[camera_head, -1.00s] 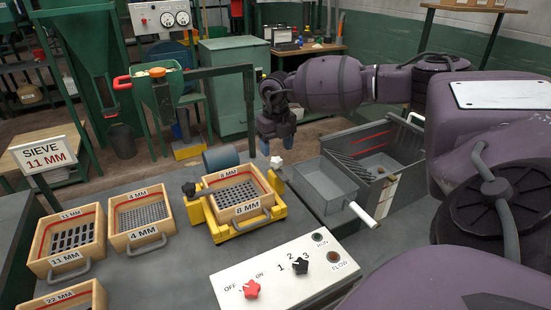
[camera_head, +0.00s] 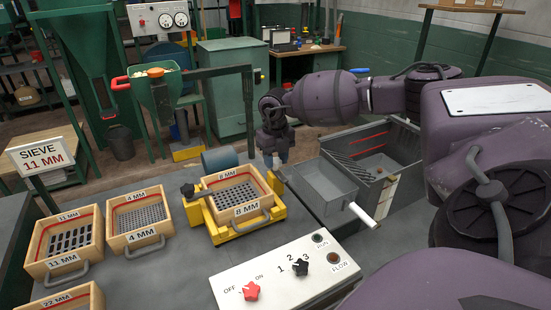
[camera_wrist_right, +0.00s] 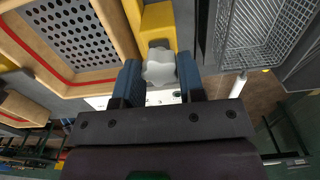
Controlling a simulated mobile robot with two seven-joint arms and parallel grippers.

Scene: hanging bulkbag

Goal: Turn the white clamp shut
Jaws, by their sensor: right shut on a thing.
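The white clamp (camera_wrist_right: 160,67) is a lobed knob on the yellow frame (camera_head: 233,232) that holds the 8 MM sieve (camera_head: 238,195). In the right wrist view it sits between the two blue fingers of my right gripper (camera_wrist_right: 160,82). My right gripper (camera_head: 276,158) has come down over the clamp at the frame's right side and is shut on it. In the head view the gripper largely hides the clamp. My left gripper is not in view.
A black clamp knob (camera_head: 188,190) is on the frame's left side. A grey bin with a white handle (camera_head: 362,214) stands close to the right of the gripper. A control panel (camera_head: 288,272) lies in front, and other sieves (camera_head: 140,216) stand to the left.

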